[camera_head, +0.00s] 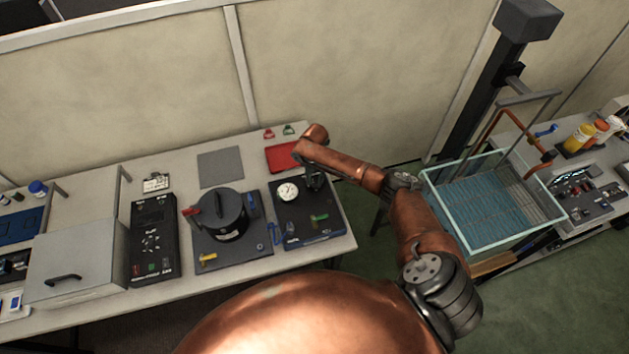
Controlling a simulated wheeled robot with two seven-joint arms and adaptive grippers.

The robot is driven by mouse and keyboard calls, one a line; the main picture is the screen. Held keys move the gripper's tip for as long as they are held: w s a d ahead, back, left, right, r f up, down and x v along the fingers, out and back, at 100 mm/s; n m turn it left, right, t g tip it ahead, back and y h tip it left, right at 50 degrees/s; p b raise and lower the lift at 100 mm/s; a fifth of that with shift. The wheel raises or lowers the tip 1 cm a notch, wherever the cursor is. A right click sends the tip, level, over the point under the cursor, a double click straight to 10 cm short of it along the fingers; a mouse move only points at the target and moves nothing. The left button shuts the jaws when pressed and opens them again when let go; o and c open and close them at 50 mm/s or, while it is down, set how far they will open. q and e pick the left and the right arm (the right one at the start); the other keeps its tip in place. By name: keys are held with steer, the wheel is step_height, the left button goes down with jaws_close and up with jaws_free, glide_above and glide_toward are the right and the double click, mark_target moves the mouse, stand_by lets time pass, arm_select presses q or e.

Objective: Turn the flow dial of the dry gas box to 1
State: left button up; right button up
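A dark box (310,228) on the table carries a round white gauge (287,191), a blue part (276,232) and a green-and-yellow lever (319,218). It seems to be the dry gas box; no label or dial number is readable. My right arm reaches in from the right, and its dark gripper (315,182) hangs over the back of this box, right of the gauge. The fingers are too small and dark to tell whether they are open or touch anything. A flow dial cannot be made out. My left gripper is out of view.
Left of the box stands a dark lidded pot (219,214) on a plate, then a black control panel (154,240) and a grey lidded box (77,262). A red tray (282,157) and grey mat (220,166) lie behind. A glass tank (490,247) stands right.

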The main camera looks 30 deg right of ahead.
mark_target(315, 182)
steer(key=shift+o, duration=1.4)
step_height(315, 182, up, 12)
